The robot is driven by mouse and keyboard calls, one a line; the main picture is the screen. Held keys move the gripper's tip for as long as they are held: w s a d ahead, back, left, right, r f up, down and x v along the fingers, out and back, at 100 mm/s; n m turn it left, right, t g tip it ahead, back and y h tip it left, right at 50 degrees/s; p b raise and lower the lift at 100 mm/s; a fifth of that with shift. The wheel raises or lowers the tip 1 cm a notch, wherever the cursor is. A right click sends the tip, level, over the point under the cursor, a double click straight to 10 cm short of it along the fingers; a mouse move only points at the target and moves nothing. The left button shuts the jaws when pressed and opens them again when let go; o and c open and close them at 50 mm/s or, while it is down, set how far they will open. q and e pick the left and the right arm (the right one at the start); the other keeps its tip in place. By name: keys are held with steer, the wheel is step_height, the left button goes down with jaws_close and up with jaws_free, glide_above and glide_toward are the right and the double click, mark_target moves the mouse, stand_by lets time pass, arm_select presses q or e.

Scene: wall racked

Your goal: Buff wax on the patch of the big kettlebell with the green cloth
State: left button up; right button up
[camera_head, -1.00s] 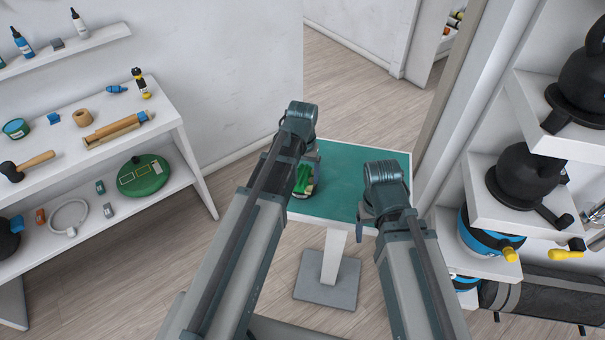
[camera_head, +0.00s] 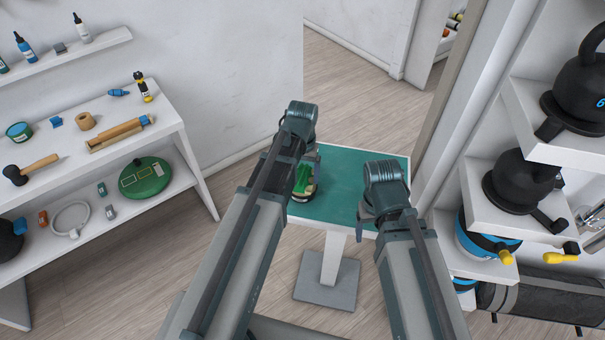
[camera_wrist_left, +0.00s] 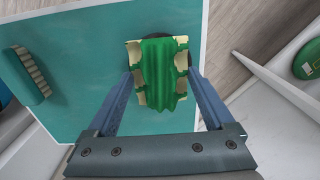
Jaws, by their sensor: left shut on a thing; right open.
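The green cloth (camera_head: 304,178) is at my left gripper (camera_head: 300,172), over the left part of the green-topped table (camera_head: 340,185). In the left wrist view the cloth (camera_wrist_left: 165,75) is draped over a cream notched block between the fingers of my left gripper (camera_wrist_left: 162,82), which is shut on it. A dark round thing shows partly behind it; what it is I cannot tell. My right gripper (camera_head: 366,212) is open over the table's right side, mostly hidden by its wrist. Black kettlebells stand on the right rack, one higher (camera_head: 580,90) and one lower (camera_head: 522,183). No wax patch is visible on them.
The right rack (camera_head: 480,205) stands close to the table. A green object with a cream ridged edge (camera_wrist_left: 30,75) lies left in the wrist view.

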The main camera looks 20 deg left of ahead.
mark_target(302, 173)
arm_select(q)
steer(key=shift+r+p, duration=2.15)
steer(key=shift+r, duration=0.35)
steer(key=shift+f, duration=0.1)
step_height(302, 173, down, 6)
steer(key=b, duration=0.5)
steer(key=shift+r+b, duration=0.25)
steer(key=shift+b, duration=0.1)
steer(key=shift+r, duration=0.15)
